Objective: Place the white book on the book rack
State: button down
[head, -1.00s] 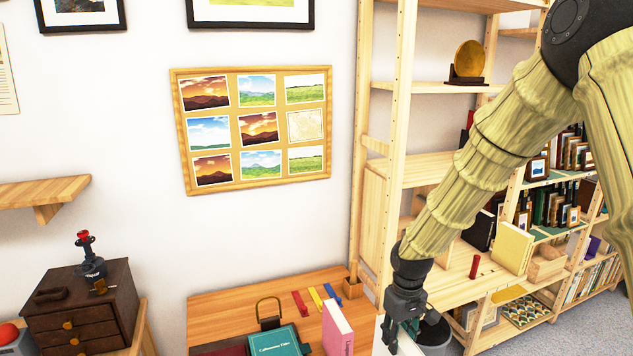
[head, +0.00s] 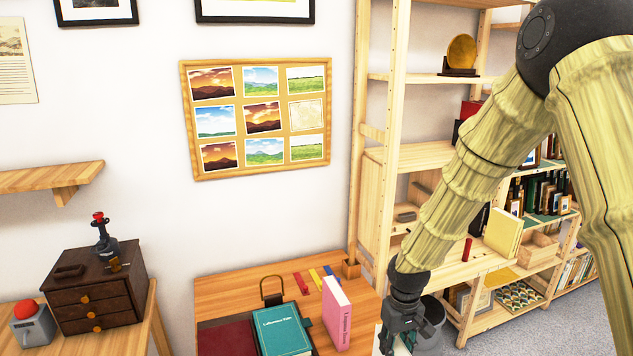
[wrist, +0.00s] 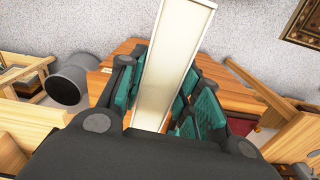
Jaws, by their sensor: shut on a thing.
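In the wrist view, my gripper (wrist: 168,100) is shut on the white book (wrist: 174,65), a long pale slab between its teal pads. In the head view, my gripper (head: 400,342) hangs at the lower right, just past the desk's right edge; the book is mostly hidden there. A tall light wooden rack (head: 398,80) with shelves stands behind and right of it. I cannot tell whether this is the book rack.
The wooden desk (head: 228,291) holds an upright pink book (head: 337,312), a flat teal book (head: 282,332) and a dark red one (head: 228,338). A grey bin (head: 433,318) stands by my gripper. A drawer chest (head: 95,290) is at the left.

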jog(key=s+f+m+b, duration=0.1)
jog(key=s+f, duration=0.1)
jog(key=f, duration=0.4)
jog(key=s+a+f+m, duration=0.1)
jog(key=s+f+m, duration=0.1)
jog(key=f, duration=0.4)
jog(key=shift+s+f+b, duration=0.15)
jog(key=shift+s+b, duration=0.25)
jog(key=shift+s, duration=0.4)
jog(key=shift+a, duration=0.15)
